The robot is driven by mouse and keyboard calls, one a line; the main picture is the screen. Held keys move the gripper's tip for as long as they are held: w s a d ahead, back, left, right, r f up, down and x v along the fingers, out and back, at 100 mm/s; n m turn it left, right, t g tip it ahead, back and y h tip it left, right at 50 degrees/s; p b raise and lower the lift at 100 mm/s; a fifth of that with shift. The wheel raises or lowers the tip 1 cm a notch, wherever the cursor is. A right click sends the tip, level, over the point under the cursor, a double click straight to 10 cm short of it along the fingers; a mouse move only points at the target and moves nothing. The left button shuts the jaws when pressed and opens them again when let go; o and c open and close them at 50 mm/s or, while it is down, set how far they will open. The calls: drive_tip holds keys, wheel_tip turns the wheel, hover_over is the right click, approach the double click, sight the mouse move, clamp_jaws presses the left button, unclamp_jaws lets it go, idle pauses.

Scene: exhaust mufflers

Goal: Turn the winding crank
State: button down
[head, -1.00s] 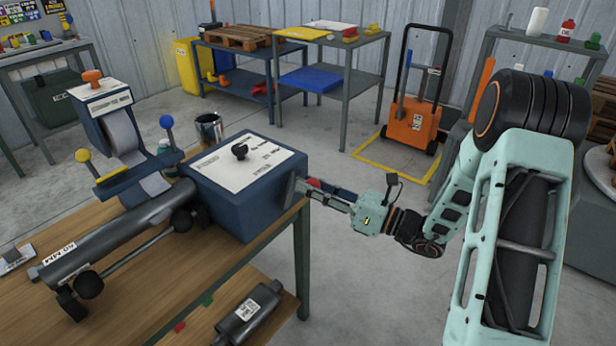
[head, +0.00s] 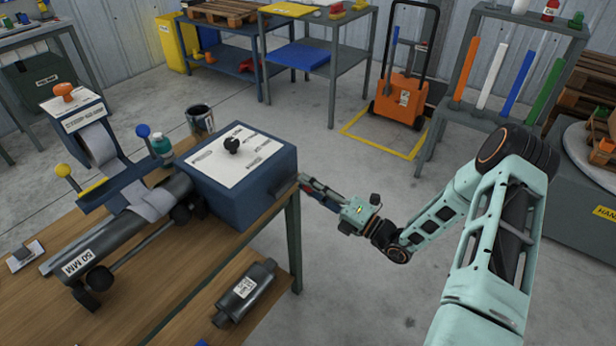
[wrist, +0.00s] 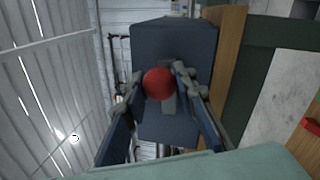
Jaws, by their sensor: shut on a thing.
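The winding crank's grey arm (head: 284,184) is on the right side of a blue box (head: 255,185) on the wooden bench. Its red knob (wrist: 159,84) shows clearly in the wrist view, with the grey crank arm behind and below it. My gripper (wrist: 160,88) has one finger on each side of the knob and is shut on it. In the head view my gripper (head: 308,184) reaches the crank from the right, and its fingers mostly hide the knob. A grey tube (head: 115,229) labelled 50 MM extends left from the box, with a pale sheet (head: 152,204) lying over it.
A sheet roll (head: 97,145) stands in a blue holder behind the tube. A muffler (head: 245,292) lies on the bench's lower shelf. An orange cart (head: 402,105) stands in a yellow floor frame. The floor between cart and bench is clear.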

drive_tip(key=shift+s+a+f+m+t+h+p, duration=0.1)
drive_tip(key=shift+f+m+t+h+p, duration=0.15)
drive_tip(key=shift+f+m, duration=0.5)
drive_tip(key=shift+s+f+m+t+h+p, duration=0.1)
drive_tip(key=shift+f+m+t+h+p, duration=0.1)
drive_tip(key=shift+m, duration=1)
drive_tip(key=shift+a+f+m+t+h+p, duration=0.2)
drive_tip(key=shift+f+m, duration=0.3)
drive_tip(key=shift+m, duration=0.45)
drive_tip(key=shift+d, duration=0.15)
drive_tip(key=c, duration=1.5)
unclamp_jaws()
drive_tip(key=shift+c, duration=0.2)
drive_tip(key=v, duration=1.2)
